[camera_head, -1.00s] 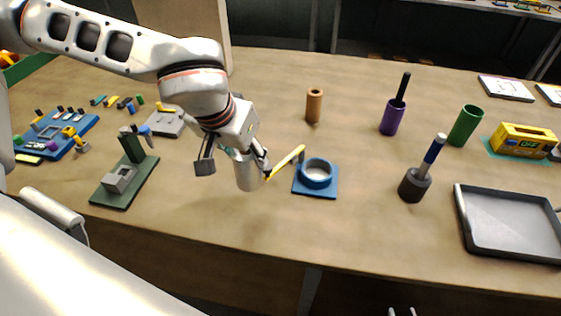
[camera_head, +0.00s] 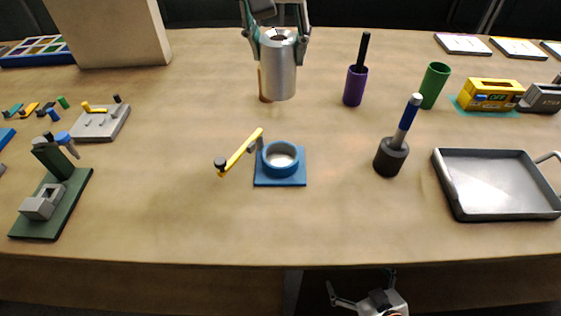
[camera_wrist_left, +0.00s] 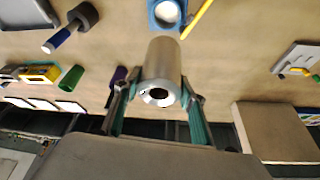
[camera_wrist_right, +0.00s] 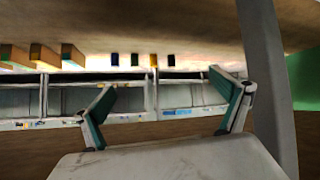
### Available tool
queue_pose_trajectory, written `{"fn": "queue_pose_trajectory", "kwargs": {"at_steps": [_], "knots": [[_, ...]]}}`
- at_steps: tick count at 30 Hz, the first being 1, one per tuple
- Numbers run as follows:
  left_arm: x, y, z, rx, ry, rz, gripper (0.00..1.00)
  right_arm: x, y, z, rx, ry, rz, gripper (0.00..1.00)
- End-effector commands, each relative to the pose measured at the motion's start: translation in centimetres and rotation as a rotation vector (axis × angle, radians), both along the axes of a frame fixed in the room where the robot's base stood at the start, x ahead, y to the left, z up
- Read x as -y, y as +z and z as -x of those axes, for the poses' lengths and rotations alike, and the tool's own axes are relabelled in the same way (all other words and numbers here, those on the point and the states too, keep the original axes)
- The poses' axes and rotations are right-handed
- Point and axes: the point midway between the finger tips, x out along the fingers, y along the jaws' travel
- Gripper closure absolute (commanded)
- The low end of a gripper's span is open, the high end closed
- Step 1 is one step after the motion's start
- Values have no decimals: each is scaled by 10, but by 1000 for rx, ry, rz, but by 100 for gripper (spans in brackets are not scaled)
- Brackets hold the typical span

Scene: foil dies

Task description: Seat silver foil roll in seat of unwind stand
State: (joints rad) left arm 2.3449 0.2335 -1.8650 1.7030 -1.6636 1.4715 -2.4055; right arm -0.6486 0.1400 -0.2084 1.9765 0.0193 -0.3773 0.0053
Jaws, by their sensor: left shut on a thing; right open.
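The silver foil roll (camera_head: 278,75) is a plain upright cylinder with a dark centre hole in its top. My left gripper (camera_head: 280,45) is shut on it and holds it in the air. In the left wrist view the roll (camera_wrist_left: 162,68) sits between the fingers. What looks like the unwind stand (camera_head: 280,183) is a blue square plate with a raised blue ring seat (camera_head: 281,172), pale inside and empty. A yellow arm (camera_head: 241,151) stands at its left. The roll is apart from the stand. My right gripper (camera_head: 361,287) is open and empty, below the table's front edge.
A copper-brown roll (camera_head: 266,88) is partly hidden behind the silver roll. A purple holder (camera_head: 355,88), a dark cup with a blue-handled tool (camera_head: 391,158) and a grey tray (camera_head: 490,185) are to the right. A green fixture (camera_head: 52,205) is at left.

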Motion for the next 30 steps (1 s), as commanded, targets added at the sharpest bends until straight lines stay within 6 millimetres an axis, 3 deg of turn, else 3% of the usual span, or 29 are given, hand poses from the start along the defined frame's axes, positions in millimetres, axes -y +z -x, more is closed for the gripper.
{"fn": "queue_pose_trajectory", "kwargs": {"at_steps": [5, 18, 26, 30], "knots": [[4, -24, 1, -5, -6, -2, 86, 0, -4, -1, 2, 0, 2, 2], [4, -125, 1, -4, -6, -1, 86, 5, -9, -9, 20, 0, 18, 2], [4, -146, 1, -1, -4, 0, 86, 6, -10, -12, 23, 0, 22, 2], [4, -169, 1, -4, -5, -1, 86, 6, -14, -10, 18, 2, 23, 2]]}}
